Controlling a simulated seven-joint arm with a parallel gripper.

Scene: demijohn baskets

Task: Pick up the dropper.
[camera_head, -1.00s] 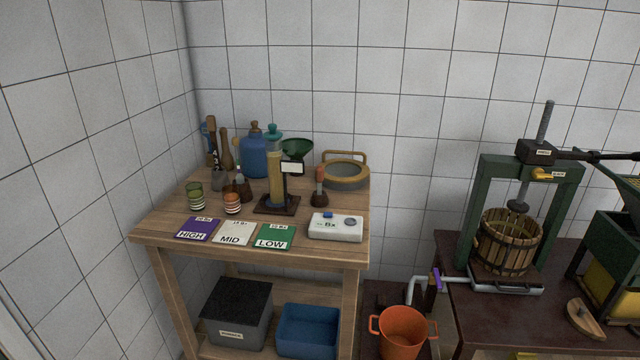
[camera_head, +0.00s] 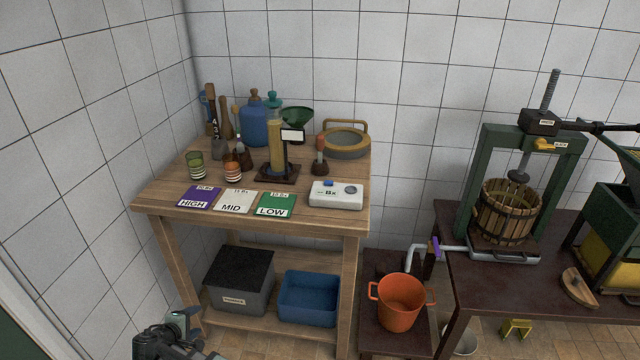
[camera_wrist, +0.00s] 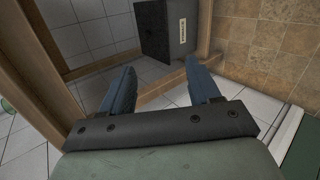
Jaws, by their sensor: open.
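A slim upright piece with a reddish-brown bulb, which looks like the dropper (camera_head: 321,143), stands in a small dark base on the wooden table, behind the white Bx meter (camera_head: 336,195). A similar small dark-bottomed piece (camera_head: 244,158) stands further left among the bottles, so I cannot be sure which is the dropper. My gripper (camera_wrist: 160,82) is open and empty in the wrist view, its two blue fingers apart. In the head view my arm's end shows low at the bottom left, below the tabletop and well away from the dropper. The dropper is not in the wrist view.
The table (camera_head: 160,206) also holds HIGH, MID and LOW cards, striped cups, a cylinder on a stand (camera_head: 278,176), a blue bottle (camera_head: 254,128) and a round sieve (camera_head: 345,146). A dark box (camera_head: 240,275) and blue bin (camera_head: 308,300) sit on its lower shelf.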

